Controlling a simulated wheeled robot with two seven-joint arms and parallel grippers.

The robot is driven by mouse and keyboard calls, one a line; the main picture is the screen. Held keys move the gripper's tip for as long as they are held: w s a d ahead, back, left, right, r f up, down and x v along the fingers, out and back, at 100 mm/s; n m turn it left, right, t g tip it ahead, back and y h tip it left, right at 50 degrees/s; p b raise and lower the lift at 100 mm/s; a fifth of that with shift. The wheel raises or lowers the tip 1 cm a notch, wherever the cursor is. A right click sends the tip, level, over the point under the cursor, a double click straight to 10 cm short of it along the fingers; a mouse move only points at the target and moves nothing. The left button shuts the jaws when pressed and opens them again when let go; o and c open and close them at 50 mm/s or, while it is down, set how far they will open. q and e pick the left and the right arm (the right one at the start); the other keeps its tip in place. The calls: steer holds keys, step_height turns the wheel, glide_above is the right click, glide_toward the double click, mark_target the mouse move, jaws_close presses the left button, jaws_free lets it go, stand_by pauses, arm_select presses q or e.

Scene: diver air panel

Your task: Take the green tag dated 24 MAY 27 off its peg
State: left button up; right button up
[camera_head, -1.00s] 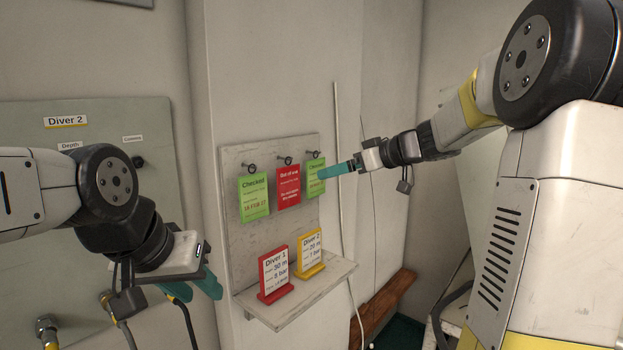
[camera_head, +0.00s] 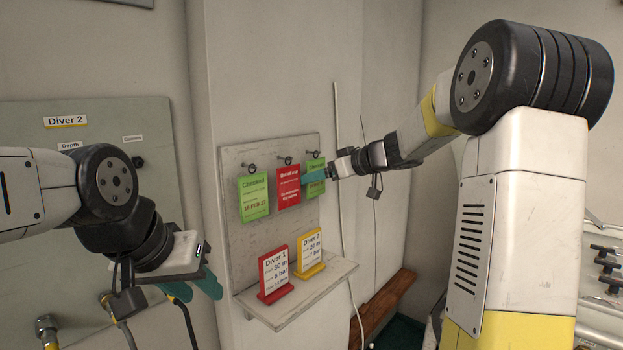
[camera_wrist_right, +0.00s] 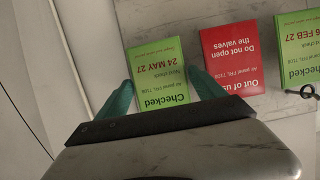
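The green tag dated 24 MAY 27 (camera_wrist_right: 158,68) hangs at the right end of the board's row and appears upside down in the right wrist view. In the head view the tag (camera_head: 316,166) is partly hidden by my right gripper (camera_head: 312,176). In the right wrist view my right gripper (camera_wrist_right: 160,78) is open, with one teal finger beside each side edge of the tag. I cannot tell whether either finger touches it. The tag's peg is hidden in the wrist view. My left gripper (camera_head: 194,290) is open and empty, low at the left.
A red tag (camera_head: 288,186) hangs immediately left, then another green tag (camera_head: 253,198). Below, a shelf (camera_head: 335,272) holds a red Diver 1 stand (camera_head: 274,275) and a yellow Diver 2 stand (camera_head: 310,255). A thin white pipe (camera_head: 337,130) runs down the wall right of the board (camera_head: 232,165).

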steer(key=c, duration=0.9)
steer(key=shift+r, duration=0.1)
steer(key=s+d, duration=1.2)
steer(key=shift+s+d+r, duration=0.2)
steer(key=shift+s+d, duration=0.2)
